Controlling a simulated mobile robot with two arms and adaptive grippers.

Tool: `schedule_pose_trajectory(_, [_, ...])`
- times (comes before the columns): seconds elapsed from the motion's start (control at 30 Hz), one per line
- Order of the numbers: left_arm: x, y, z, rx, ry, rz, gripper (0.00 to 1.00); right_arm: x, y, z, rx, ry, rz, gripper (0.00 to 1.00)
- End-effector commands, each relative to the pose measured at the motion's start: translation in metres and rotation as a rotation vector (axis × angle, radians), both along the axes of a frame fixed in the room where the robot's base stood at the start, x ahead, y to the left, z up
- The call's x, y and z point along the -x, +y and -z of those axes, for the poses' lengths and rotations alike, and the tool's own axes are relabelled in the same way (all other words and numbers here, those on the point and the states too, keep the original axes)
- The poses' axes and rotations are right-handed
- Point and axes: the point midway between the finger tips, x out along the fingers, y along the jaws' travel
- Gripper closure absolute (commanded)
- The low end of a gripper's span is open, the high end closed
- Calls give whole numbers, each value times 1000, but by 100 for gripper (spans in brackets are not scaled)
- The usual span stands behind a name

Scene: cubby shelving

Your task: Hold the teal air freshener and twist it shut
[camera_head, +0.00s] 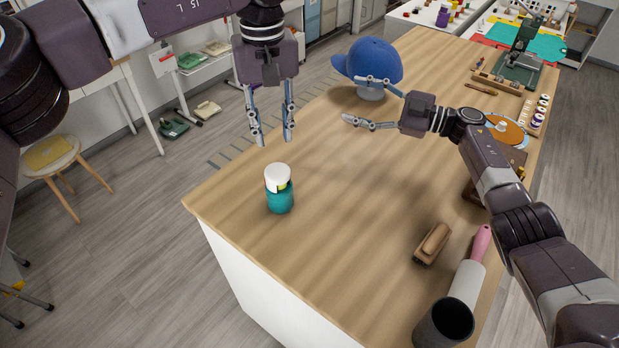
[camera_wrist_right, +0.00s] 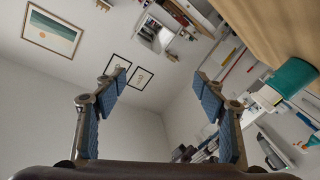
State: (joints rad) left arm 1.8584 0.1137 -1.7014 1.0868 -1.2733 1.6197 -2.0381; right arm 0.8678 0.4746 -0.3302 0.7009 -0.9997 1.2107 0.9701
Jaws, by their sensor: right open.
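The teal air freshener (camera_head: 279,199) stands upright near the left edge of the wooden table in the head view. Its top is white, with a small yellow-green patch below it. In the right wrist view its teal body (camera_wrist_right: 291,78) shows at the right edge. My left gripper (camera_head: 273,138) points down above and just behind the air freshener, open and empty. My right gripper (camera_head: 354,100) is to the right and further back, pointing left, open and empty. Its spread fingers also show in the right wrist view (camera_wrist_right: 160,95). Neither gripper touches the air freshener.
A blue cap (camera_head: 374,60) on a stand is behind my right gripper. The table (camera_head: 330,220) around the air freshener is clear.

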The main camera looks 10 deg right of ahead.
Motion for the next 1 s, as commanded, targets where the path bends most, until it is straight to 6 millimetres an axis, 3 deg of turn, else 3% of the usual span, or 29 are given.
schedule_pose_trajectory(0.03, [0,0,0,0,0,0,71,12,25,12,16,54,-78,35])
schedule_pose_trajectory(0.2, [0,0,0,0,0,0,71,65,91,55,106,275,-330,35])
schedule_pose_trajectory(0.3, [0,0,0,0,0,0,71,96,115,76,171,402,-446,35])
schedule_pose_trajectory(0.47, [0,0,0,0,0,0,71,132,134,98,261,554,-563,35])
schedule_pose_trajectory(0.67, [0,0,0,0,0,0,71,148,146,110,301,618,-605,35])
schedule_pose_trajectory(1.0, [0,0,0,0,0,0,71,158,191,129,298,615,-604,35])
